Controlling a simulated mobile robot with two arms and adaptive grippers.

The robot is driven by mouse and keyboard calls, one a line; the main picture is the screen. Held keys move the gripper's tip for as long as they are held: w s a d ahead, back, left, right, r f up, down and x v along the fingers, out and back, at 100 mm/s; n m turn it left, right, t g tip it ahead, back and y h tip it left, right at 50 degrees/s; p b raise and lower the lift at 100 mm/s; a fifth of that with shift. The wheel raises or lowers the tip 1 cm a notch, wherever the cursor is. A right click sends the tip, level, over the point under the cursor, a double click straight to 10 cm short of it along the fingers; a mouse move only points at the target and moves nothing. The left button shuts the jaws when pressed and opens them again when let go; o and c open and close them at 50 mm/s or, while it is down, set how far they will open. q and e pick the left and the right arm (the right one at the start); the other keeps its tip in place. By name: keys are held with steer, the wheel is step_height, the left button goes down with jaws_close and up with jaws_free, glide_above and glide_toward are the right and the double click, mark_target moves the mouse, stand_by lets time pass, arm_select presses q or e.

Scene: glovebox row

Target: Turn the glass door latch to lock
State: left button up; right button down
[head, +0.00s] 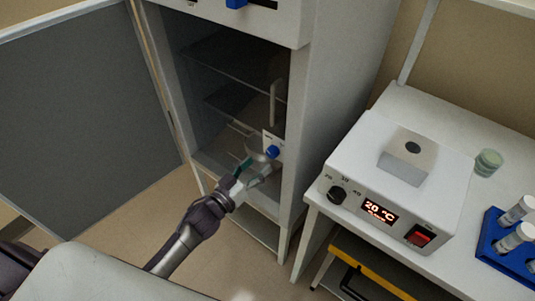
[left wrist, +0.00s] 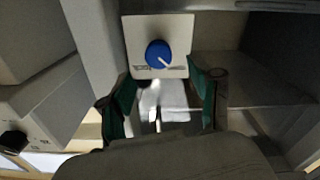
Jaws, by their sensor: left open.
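The latch is a blue round knob (head: 272,152) on a white plate (head: 267,138) at the right edge of the glass door (head: 222,85). In the left wrist view the knob (left wrist: 158,54) has a white pointer line slanting down to the right, and the plate (left wrist: 183,27) bears small lettering by the knob. My left gripper (head: 260,168) is open and empty, just below and in front of the knob. In the left wrist view its green-padded fingers (left wrist: 162,98) stand apart, with the knob beyond their tips. My right gripper is not in view.
The cabinet's large outer door (head: 75,110) stands open at left. A vertical handle (head: 273,103) rises above the latch plate. At right, a white bench holds a heater box (head: 350,155) reading 20 °C, a green-lidded jar (head: 487,163) and a blue tube rack (head: 492,243).

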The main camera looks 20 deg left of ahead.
mark_target(270, 154)
arm_select(q)
steer(key=shift+x, duration=2.75)
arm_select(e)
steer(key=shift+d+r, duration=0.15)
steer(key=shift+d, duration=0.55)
arm_select(q)
steer(key=shift+d, duration=0.1)
steer(key=c, duration=1.1)
steer(key=shift+c, duration=0.2)
